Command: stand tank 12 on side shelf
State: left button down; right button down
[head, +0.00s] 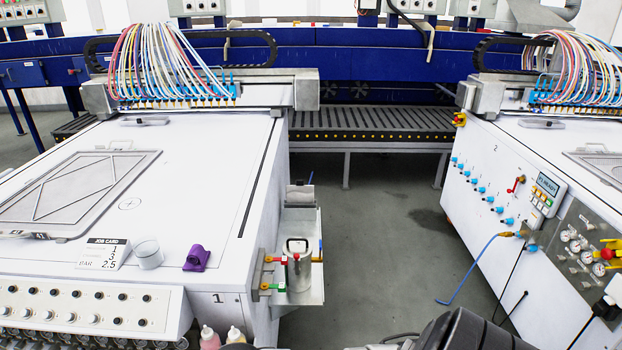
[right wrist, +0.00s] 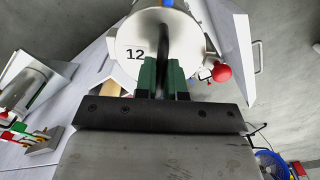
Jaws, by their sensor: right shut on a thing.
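Tank 12 (right wrist: 128,35) is a round metal tank with "12" on its lid, seen from above in the right wrist view. My right gripper (right wrist: 162,76) has its green fingers shut on the dark handle across the lid. A red ball knob (right wrist: 221,72) shows beside the tank. In the head view the side shelf (head: 305,297) sticks out from machine 1. A metal canister (head: 298,268) with a dark handle stands upright on it; I can read no number there. The underside of tank 12 is hidden. My left gripper is not in view.
Red and green taps (head: 268,287) are beside the shelf canister. A job card (head: 103,254), a clear cup (head: 148,254) and a purple object (head: 197,258) are on machine 1. Bare floor (head: 375,230) lies between the machines. A blue hose (head: 470,270) hangs at machine 2.

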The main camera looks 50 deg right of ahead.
aim_at(298, 231)
jog(key=l, duration=1)
jog(key=k+l, duration=0.1)
jog(key=l, duration=0.85)
jog(key=i+l, duration=0.15)
jog(key=l, duration=0.2)
jog(key=i+l, duration=0.2)
jog(key=l, duration=0.15)
jog(key=i+l, duration=0.15)
jog(key=l, duration=0.2)
jog(key=i+l, duration=0.15)
jog(key=l, duration=0.25)
jog(key=i+l, duration=0.3)
jog(key=i, duration=0.1)
